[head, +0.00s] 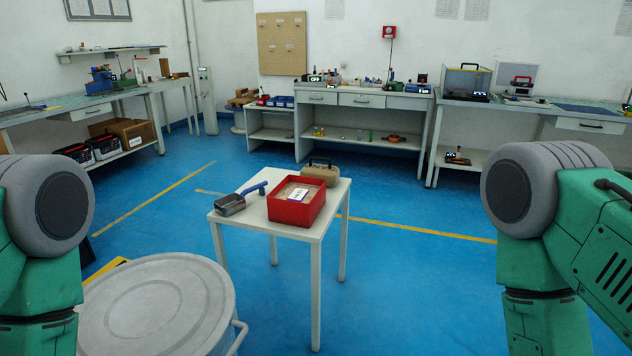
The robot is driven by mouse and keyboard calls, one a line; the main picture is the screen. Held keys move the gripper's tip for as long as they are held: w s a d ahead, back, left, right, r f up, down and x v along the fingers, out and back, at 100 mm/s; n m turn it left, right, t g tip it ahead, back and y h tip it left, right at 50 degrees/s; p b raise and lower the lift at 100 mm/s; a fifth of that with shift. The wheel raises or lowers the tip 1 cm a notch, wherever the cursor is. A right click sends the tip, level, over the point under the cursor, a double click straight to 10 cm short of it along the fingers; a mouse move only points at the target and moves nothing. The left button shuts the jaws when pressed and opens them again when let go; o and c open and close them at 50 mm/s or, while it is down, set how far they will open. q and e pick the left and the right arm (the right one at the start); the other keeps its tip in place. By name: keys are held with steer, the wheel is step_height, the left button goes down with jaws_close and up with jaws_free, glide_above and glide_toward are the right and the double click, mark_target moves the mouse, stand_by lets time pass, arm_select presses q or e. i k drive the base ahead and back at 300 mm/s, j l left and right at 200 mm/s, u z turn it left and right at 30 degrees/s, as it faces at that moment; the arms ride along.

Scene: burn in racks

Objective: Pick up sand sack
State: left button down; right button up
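A small tan sack (321,170) with a dark handle on top stands on a small white table (276,229) in the middle of the head view. It is at the table's back edge, just behind a red box (309,213), which hides part of its lower side. The red box holds sand-coloured material with a white label on it. My green left and right arms show at the picture's sides. Both grippers are out of the picture, and no hand is near the sack.
A scoop with a blue handle (232,204) lies on the table left of the red box. A large grey lidded drum (157,305) stands at the front left. Workbenches (362,100) line the walls. Blue floor is free right of the table.

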mark_target(330, 172)
steer(key=i+l, duration=0.85)
